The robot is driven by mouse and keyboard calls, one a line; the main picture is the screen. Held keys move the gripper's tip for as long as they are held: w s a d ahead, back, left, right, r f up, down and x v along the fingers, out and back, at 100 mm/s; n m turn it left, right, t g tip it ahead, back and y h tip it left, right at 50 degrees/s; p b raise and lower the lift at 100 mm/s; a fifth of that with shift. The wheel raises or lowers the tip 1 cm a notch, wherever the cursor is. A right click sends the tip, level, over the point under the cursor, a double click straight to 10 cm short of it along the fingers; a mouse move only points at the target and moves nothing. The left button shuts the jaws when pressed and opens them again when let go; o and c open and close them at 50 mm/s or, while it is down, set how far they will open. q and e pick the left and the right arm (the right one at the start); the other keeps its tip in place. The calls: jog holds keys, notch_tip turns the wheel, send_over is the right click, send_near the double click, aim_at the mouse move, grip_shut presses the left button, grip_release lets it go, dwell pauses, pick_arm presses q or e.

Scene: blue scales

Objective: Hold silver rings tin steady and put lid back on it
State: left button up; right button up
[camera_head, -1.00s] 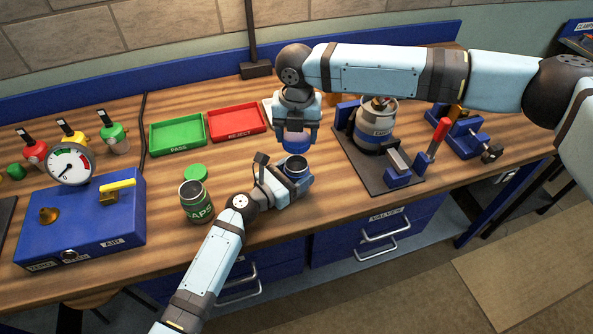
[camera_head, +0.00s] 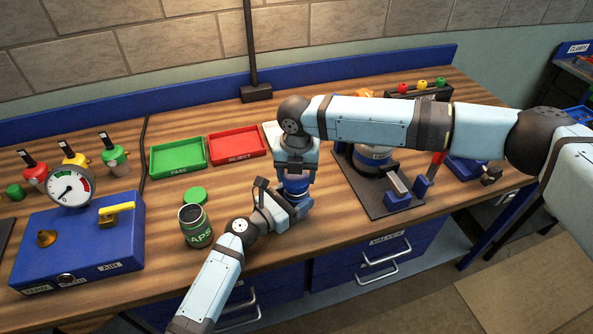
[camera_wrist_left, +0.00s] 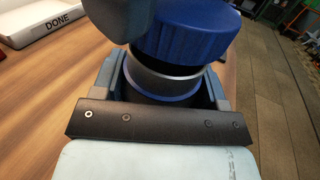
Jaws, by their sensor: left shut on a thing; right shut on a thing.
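The tin (camera_wrist_left: 165,88), dark with a silver ring and a blue band, stands between the fingers of my left gripper (camera_wrist_left: 165,80). In the head view my left gripper (camera_head: 293,207) is shut around it and mostly hides it. My right gripper (camera_head: 297,178) comes from above and is shut on the blue ribbed lid (camera_head: 296,187). In the left wrist view the lid (camera_wrist_left: 185,30) is over the tin's top and looks slightly tilted, with a dark band below it. I cannot tell whether lid and tin touch.
A green tin marked CAPS (camera_head: 196,228) stands open at left, its green lid (camera_head: 195,195) behind it. Green PASS (camera_head: 178,156) and red REJECT (camera_head: 237,146) trays lie behind. A black plate (camera_head: 378,203) with a clamp is at right. A white DONE tray (camera_wrist_left: 45,22) is nearby.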

jog(key=shift+f, duration=0.65)
jog(key=shift+f, duration=0.55)
pick_arm(q)
grip_shut()
pick_arm(e)
jog(key=m, duration=0.3)
jog(key=shift+s+f+m, duration=0.1)
jog(key=shift+m, duration=0.3)
jog(key=m, duration=0.4)
jog(key=shift+s+d+m, duration=0.15)
jog(key=shift+d+m, duration=0.05)
jog(key=shift+m, duration=0.1)
jog(key=m, duration=0.4)
jog(key=shift+s+d+m, duration=0.1)
jog(key=shift+s+m, duration=0.05)
jog(key=shift+m, duration=0.15)
jog(key=m, duration=0.3)
jog(key=shift+m, duration=0.4)
